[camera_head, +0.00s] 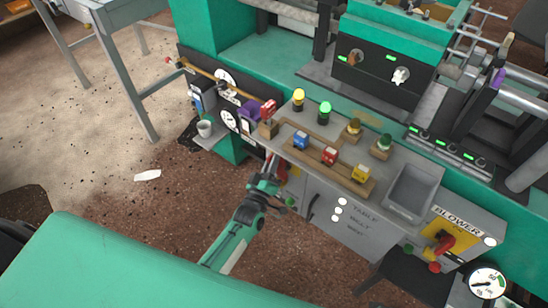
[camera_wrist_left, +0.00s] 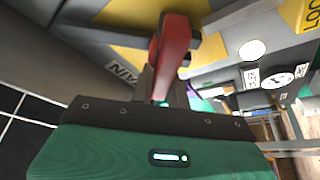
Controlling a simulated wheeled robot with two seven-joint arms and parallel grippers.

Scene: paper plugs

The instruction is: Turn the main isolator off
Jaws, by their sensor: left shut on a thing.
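The main isolator is a red handle (camera_wrist_left: 172,55) on a yellow plate (camera_wrist_left: 125,55) in the left wrist view, with a partly visible label that seems to read MAIN. My left gripper (camera_head: 268,186) is at the front of the machine's grey cabinet, below the console. It is shut on the red handle, which runs down between its fingers. In the head view a bit of red (camera_head: 280,167) shows just above the gripper; the arm and console hide most of the isolator. My right gripper is not in view.
The console above carries several coloured buttons, such as a blue one (camera_head: 301,140), and lamps. At the right a second red switch (camera_head: 444,243) sits on a yellow plate under a BLOWER label (camera_head: 458,221). A white cup (camera_head: 205,128) stands left. The brown floor (camera_head: 170,210) left of the arm is largely clear.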

